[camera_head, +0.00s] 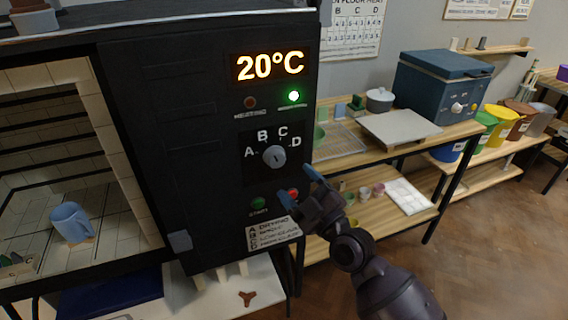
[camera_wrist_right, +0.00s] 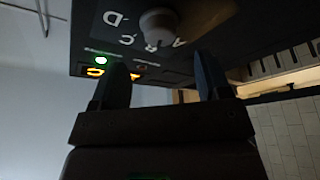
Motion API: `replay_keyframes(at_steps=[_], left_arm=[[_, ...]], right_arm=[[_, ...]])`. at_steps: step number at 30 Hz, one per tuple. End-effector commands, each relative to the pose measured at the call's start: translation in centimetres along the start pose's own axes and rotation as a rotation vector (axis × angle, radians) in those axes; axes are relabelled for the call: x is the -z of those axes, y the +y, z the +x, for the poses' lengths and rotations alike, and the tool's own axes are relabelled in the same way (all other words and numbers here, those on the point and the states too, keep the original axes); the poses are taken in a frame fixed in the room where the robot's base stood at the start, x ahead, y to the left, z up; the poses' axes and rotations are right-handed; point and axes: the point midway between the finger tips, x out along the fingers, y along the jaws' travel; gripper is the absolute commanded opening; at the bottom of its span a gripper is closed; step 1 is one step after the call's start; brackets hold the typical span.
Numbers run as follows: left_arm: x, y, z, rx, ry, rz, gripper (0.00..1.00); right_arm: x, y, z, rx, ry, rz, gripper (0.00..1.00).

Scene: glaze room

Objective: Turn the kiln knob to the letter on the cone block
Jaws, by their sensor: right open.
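The grey kiln knob (camera_head: 274,156) sits on the dark kiln panel with the letters A, B, C and D arced above it. Its pointer direction is too small to tell. In the wrist view the knob (camera_wrist_right: 160,27) shows beyond my fingertips, apart from them. My right gripper (camera_head: 297,187) is open and empty, low and right of the knob, near the red button; its fingers also show in the wrist view (camera_wrist_right: 161,70). A small block with dark cones (camera_head: 17,266), probably the cone block, stands in the kiln at lower left. I cannot read a letter on it. My left gripper is not in view.
The kiln display (camera_head: 270,66) reads 20°C, and a green lamp (camera_head: 293,96) is lit. A green button (camera_head: 258,203) and red button (camera_head: 293,194) sit below the knob. A blue mug (camera_head: 71,222) stands in the open chamber. Wooden shelving (camera_head: 345,170) stands at right.

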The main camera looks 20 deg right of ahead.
Motion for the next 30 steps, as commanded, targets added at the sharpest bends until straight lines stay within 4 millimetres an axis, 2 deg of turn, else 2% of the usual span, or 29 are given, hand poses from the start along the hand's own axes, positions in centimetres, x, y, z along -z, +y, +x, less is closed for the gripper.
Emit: replay_keyframes(at_steps=[3, 10, 15, 24, 25, 30], left_arm=[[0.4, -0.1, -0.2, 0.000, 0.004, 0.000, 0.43], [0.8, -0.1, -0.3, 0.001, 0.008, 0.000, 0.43], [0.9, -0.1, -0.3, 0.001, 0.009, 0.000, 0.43], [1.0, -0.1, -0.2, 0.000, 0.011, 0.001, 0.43], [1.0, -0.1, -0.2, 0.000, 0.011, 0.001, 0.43], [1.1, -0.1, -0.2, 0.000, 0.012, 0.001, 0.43]], right_arm=[[0.1, 0.1, 2.3, -0.002, 0.001, 0.001, 0.70], [0.1, 0.0, 5.2, 0.000, 0.000, 0.001, 0.70], [0.0, 0.0, 6.2, 0.001, -0.001, 0.001, 0.70], [0.0, -0.1, 6.4, 0.001, -0.001, 0.000, 0.70], [0.0, 0.0, 6.4, 0.001, -0.001, 0.000, 0.69], [0.0, 0.0, 6.4, 0.001, -0.001, 0.000, 0.43]])
